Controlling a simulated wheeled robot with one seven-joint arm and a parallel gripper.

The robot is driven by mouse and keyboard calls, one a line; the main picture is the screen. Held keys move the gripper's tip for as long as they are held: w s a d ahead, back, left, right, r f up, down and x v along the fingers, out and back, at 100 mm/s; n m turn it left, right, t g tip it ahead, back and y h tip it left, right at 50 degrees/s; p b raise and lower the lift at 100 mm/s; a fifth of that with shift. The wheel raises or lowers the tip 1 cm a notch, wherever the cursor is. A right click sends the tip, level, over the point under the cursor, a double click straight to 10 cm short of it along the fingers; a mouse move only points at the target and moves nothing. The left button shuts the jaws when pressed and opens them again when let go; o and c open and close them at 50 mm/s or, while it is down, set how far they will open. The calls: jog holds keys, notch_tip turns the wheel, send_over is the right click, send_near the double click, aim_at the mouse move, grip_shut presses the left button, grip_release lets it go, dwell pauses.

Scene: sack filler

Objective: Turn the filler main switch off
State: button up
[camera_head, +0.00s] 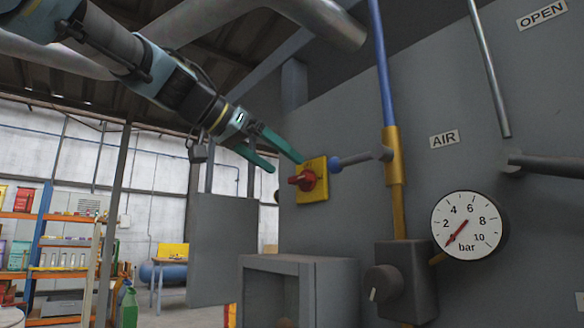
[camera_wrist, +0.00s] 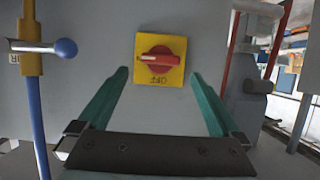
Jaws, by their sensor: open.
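The main switch is a red rotary knob (camera_head: 306,180) on a yellow plate (camera_head: 318,168) fixed to the grey filler panel. In the wrist view the knob (camera_wrist: 157,60) shows its handle lying roughly horizontal on the yellow plate (camera_wrist: 174,42). Lettering below it there looks upside down and is hard to read. My gripper (camera_head: 286,165) is open, its two green fingers reaching toward the plate from the upper left. In the wrist view the fingers (camera_wrist: 160,75) stand on either side of the knob, with nothing between them. Whether a fingertip touches the plate I cannot tell.
A blue ball-ended lever (camera_head: 350,160) on a yellow valve (camera_head: 391,160) sits just right of the switch. A pressure gauge (camera_head: 469,226) and a grey box with a dial (camera_head: 404,280) are farther right. A grey open-fronted box (camera_head: 335,290) juts out below.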

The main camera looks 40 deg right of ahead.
aim_at(302, 180)
jog(key=shift+p+x, duration=0.35)
jog(key=shift+x, duration=1.85)
jog(key=c, duration=1.3)
